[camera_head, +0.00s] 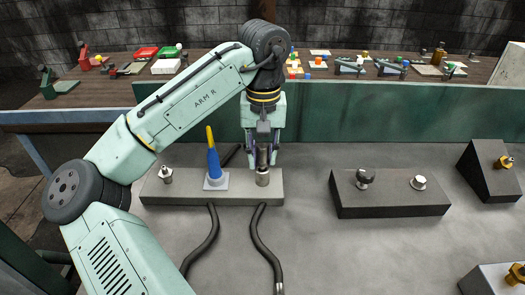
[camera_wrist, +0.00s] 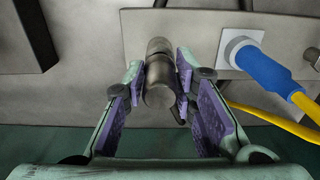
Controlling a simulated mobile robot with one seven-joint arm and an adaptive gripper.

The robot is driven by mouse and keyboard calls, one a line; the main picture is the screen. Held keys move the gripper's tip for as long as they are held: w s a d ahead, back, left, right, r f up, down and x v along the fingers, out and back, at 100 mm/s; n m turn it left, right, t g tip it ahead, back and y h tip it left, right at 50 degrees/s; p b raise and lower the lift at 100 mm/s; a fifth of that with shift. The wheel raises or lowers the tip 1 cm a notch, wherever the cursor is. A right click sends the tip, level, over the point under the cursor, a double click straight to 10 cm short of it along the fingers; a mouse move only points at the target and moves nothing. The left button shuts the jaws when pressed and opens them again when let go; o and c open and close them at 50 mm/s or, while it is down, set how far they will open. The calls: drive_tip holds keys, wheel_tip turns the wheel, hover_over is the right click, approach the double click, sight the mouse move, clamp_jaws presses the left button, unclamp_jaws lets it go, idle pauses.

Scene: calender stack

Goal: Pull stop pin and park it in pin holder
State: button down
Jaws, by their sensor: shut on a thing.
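My gripper (camera_head: 262,158) points straight down over the right end of a light grey block (camera_head: 240,196). In the wrist view its purple-padded fingers (camera_wrist: 160,70) are closed on both sides of a grey metal cylinder, which I take as the stop pin (camera_wrist: 159,92). The pin's lower part (camera_head: 262,178) shows below the fingers in the head view. It stands upright at the block; whether it is seated or lifted clear, I cannot tell. Which fitting is the pin holder is not clear. A small metal fitting (camera_head: 166,175) stands at the block's left end.
A blue plug (camera_head: 214,162) with a yellow cable (camera_wrist: 305,103) stands close beside my gripper. A dark block (camera_head: 390,205) with a black knob (camera_head: 364,177) and a silver knob (camera_head: 418,183) lies right. Black hoses (camera_head: 265,250) run in front. A green wall (camera_head: 400,125) rises behind.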

drive_tip(key=shift+f+b, duration=0.35)
drive_tip(key=shift+f, duration=0.4)
drive_tip(key=c, duration=1.2)
unclamp_jaws()
drive_tip(key=shift+o, duration=1.2)
